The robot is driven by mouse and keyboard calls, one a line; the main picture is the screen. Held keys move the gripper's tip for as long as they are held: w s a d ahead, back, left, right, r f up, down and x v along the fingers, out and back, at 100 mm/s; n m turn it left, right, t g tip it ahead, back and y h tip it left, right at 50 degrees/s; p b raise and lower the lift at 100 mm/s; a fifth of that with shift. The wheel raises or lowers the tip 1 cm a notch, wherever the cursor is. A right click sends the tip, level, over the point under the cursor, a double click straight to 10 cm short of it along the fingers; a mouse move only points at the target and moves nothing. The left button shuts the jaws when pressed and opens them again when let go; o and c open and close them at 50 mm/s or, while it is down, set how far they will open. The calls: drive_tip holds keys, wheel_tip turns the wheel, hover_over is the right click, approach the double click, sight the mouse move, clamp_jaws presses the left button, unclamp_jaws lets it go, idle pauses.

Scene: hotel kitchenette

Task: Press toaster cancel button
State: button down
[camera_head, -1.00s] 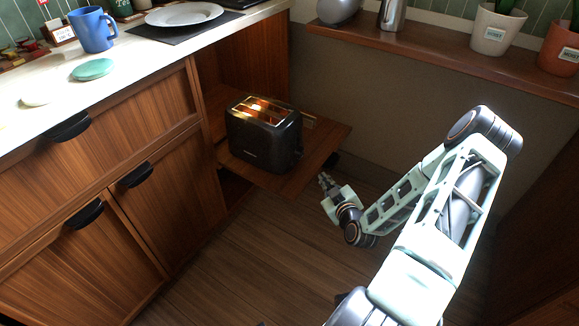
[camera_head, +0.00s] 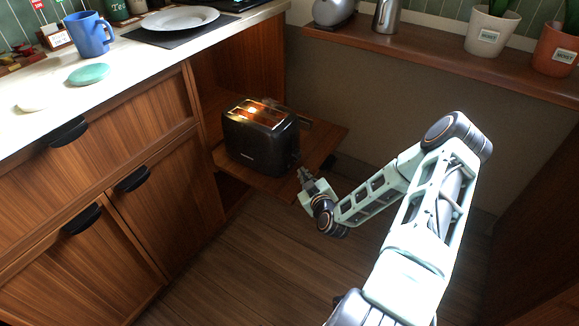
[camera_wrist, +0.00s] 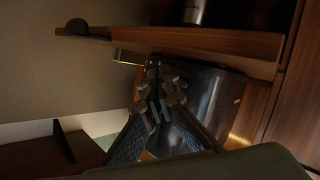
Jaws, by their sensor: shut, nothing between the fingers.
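A black toaster (camera_head: 252,148) stands on a wooden pull-out board in the head view, its slots glowing orange. Its narrow right end faces my gripper. In the wrist view the toaster's dark glossy body (camera_wrist: 212,92) is behind and right of the fingers. My gripper (camera_head: 302,174) is shut and empty, beside the toaster's right end near its lower front corner. It also shows in the wrist view (camera_wrist: 160,98). I cannot tell whether the fingertips touch the toaster. The cancel button cannot be made out; the fingers and shadow cover much of that end.
The pull-out board (camera_head: 322,140) extends from the wooden cabinet. The counter (camera_head: 125,62) holds a blue mug (camera_head: 90,35) and a plate (camera_head: 181,18). A wall shelf (camera_head: 420,52) with pots is behind. The floor (camera_head: 270,260) in front is clear.

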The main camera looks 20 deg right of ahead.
drive_tip(key=shift+w+a, duration=0.6)
drive_tip(key=shift+w, duration=0.2)
drive_tip(key=shift+a, duration=0.1)
idle(0.8)
drive_tip(key=shift+w+a, duration=0.15)
drive_tip(key=shift+w, duration=0.15)
drive_tip(key=shift+w+a, duration=0.25)
drive_tip(key=shift+w, duration=0.05)
idle(0.6)
idle(0.4)
drive_tip(key=shift+s+d, duration=0.45)
drive_tip(key=shift+s, duration=0.2)
drive_tip(key=shift+d, duration=0.1)
drive_tip(key=s+d, duration=0.1)
drive_tip(key=s, duration=0.1)
drive_tip(key=s+d, duration=0.2)
drive_tip(key=shift+b, duration=0.35)
